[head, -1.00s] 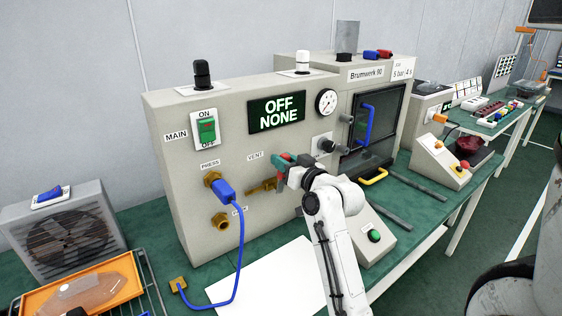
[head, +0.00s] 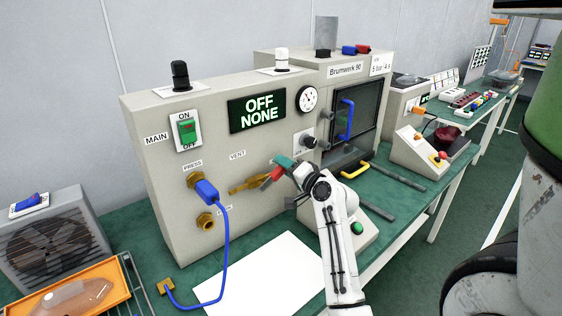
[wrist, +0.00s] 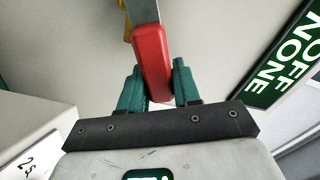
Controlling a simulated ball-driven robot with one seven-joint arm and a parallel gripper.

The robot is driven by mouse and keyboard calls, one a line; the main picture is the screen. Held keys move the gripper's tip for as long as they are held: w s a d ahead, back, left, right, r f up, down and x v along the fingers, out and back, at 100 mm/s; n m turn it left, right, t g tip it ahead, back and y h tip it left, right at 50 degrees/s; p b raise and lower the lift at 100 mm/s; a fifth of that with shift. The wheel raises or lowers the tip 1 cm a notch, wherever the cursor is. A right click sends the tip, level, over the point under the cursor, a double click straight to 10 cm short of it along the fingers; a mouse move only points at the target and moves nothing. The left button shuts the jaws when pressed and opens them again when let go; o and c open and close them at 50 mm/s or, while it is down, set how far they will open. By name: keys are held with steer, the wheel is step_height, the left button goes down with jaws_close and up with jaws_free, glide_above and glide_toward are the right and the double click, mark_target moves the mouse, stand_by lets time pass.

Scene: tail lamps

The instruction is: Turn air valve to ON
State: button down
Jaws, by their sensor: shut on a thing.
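My gripper (head: 281,167) is at the end of this lever. In the wrist view the red grip (wrist: 152,62) stands between the teal fingers of my gripper (wrist: 158,88), which is shut on it. A grey metal part of the lever (wrist: 144,10) runs up from the grip, with a bit of brass beside it. The display (head: 257,110) reads OFF NONE.
A blue hose plug (head: 207,192) sits in the PRESS port left of the valve, its hose hanging to the table. A black knob (head: 309,142) is above right of my gripper. A white sheet (head: 262,275) lies on the bench below. A button box (head: 352,238) stands right of my arm.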

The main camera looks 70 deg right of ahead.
steer(key=shift+s+d+f+m+p, duration=0.15)
steer(key=shift+d+f+m+p, duration=0.05)
steer(key=shift+f+m, duration=1)
steer(key=shift+s+d+f+m+p, duration=0.1)
steer(key=shift+d+f+m+p, duration=0.1)
steer(key=shift+f+m, duration=1)
steer(key=shift+r+m, duration=0.3)
steer(key=shift+m, duration=0.1)
steer(key=c, duration=0.9)
jaws_free()
steer(key=b+v, duration=0.2)
steer(key=v, duration=0.8)
steer(key=shift+s+a, duration=0.15)
steer(key=shift+s, duration=0.2)
